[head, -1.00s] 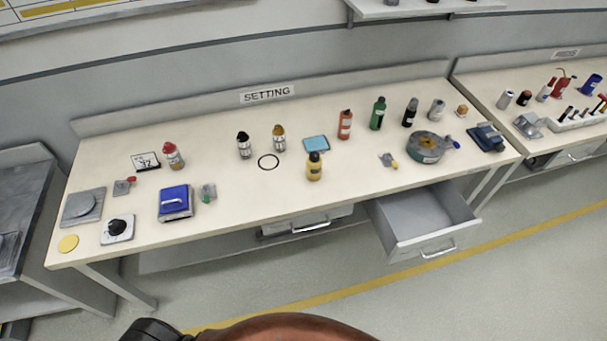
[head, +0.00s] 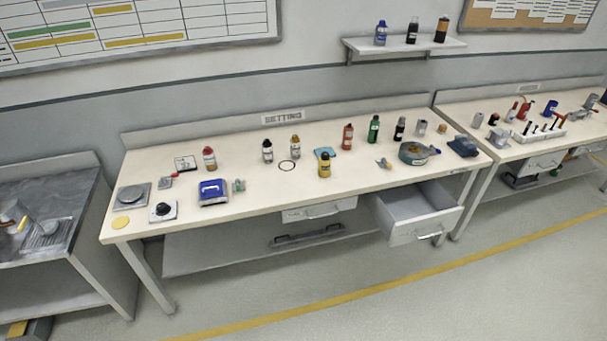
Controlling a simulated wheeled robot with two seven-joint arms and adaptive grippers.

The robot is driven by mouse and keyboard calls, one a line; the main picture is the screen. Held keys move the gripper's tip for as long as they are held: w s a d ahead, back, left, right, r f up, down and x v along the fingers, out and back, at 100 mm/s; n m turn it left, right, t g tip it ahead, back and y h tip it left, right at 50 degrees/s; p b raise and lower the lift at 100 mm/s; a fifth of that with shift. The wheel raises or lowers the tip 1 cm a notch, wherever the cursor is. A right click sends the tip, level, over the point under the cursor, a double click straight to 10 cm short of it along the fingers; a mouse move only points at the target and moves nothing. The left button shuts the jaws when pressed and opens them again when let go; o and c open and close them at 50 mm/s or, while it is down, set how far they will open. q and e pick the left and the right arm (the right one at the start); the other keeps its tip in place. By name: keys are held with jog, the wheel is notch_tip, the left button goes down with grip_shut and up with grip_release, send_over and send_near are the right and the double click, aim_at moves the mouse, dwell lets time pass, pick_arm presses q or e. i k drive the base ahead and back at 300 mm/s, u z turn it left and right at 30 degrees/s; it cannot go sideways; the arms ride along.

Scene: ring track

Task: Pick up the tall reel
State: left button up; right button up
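No object is clearly recognisable as the tall reel at this distance. A small grey cylinder (head: 421,128) stands upright at the back right of the bench marked SETTING (head: 250,194). A similar grey cylinder (head: 478,119) stands at the left of the right-hand bench. A low, wide, round grey-green object (head: 412,157) lies near the SETTING bench's right end. I cannot tell whether any of these is the reel. Neither of my grippers is in view.
An open, empty-looking drawer (head: 422,205) juts out below the bench's right half. A wall shelf (head: 404,50) holds three bottles. The floor (head: 400,305) in front is clear.

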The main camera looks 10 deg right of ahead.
aim_at(324, 171)
jog(key=u, duration=0.5)
jog(key=i, duration=0.65)
jog(key=u, duration=0.65)
jog(key=i, duration=0.75)
jog(key=z, duration=0.15)
